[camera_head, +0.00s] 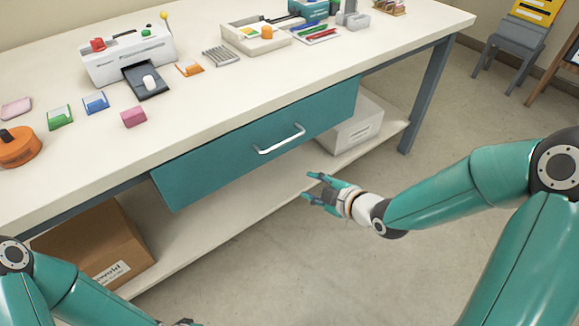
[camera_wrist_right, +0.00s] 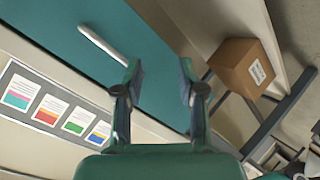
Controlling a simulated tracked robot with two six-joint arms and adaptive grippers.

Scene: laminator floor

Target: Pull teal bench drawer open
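The teal drawer (camera_head: 225,165) sits under the white bench top, its front close under the top's edge; it looks closed. Its pale bar handle (camera_head: 280,139) is at the middle of the front. My right gripper (camera_head: 309,185) is in front of the drawer, below and right of the handle, apart from it. It is open and empty. In the right wrist view, the open fingers (camera_wrist_right: 160,75) face the teal drawer front (camera_wrist_right: 155,45), with the handle (camera_wrist_right: 102,45) to their left. Of my left gripper (camera_head: 183,322), only a sliver shows at the bottom edge.
The bench top (camera_head: 220,110) holds a white machine (camera_head: 128,54), an orange round object (camera_head: 17,147) and small coloured items. A cardboard box (camera_head: 95,250) and a white box (camera_head: 350,125) stand on the lower shelf. The floor in front of the drawer is clear.

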